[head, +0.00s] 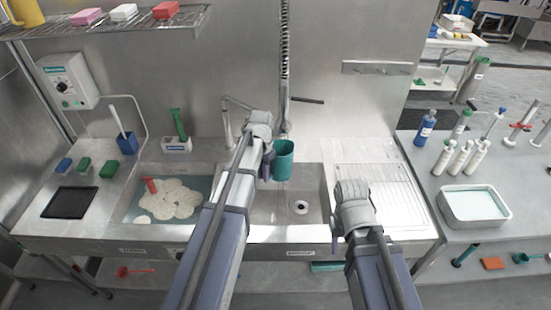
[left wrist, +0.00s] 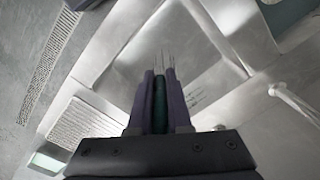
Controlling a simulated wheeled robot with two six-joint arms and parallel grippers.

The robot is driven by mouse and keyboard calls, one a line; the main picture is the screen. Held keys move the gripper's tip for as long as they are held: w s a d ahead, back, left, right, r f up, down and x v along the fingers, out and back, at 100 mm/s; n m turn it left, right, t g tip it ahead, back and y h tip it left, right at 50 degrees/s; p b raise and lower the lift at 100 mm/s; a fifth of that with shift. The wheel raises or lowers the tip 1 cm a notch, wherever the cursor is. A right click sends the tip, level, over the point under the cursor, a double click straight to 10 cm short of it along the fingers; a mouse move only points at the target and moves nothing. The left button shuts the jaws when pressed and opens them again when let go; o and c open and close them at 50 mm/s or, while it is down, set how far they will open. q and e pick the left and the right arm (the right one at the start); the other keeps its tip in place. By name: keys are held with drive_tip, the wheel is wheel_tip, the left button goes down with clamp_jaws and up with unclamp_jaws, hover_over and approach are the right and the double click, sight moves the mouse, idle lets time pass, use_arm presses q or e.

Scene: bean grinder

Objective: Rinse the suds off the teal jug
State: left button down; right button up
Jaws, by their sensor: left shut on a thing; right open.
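The teal jug (head: 283,160) is upright above the right basin (head: 262,205), under the hanging spray hose (head: 285,60). My left gripper (head: 268,165) is at the jug's left side and shut on it. In the left wrist view a narrow teal strip of the jug (left wrist: 159,105) shows between the fingers. A few thin pale streaks lie just beyond the fingertips there. No suds can be made out on the jug at this size. My right gripper (head: 338,240) is open and empty at the front right edge of the right basin.
The left basin (head: 128,211) holds water with foam (head: 175,200) and a red-handled tool (head: 150,185). A ribbed drainboard (head: 400,215) lies right of the right basin. A tap (head: 227,130) stands behind the basins. A tray of liquid (head: 474,222) sits on the right counter.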

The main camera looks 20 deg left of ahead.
use_arm(q)
drive_tip(key=s, duration=0.1)
drive_tip(key=s+d, duration=0.1)
drive_tip(key=s, duration=0.1)
drive_tip(key=s+d, duration=0.1)
drive_tip(key=s, duration=0.1)
idle(0.3)
drive_tip(key=shift+s+r, duration=0.1)
idle(1.3)
drive_tip(key=s+d+r+p, duration=0.1)
drive_tip(key=s+r+p, duration=0.2)
drive_tip(key=s+p, duration=0.1)
drive_tip(key=shift+s+d+r, duration=0.3)
drive_tip(key=shift+d+r, duration=0.1)
idle(0.3)
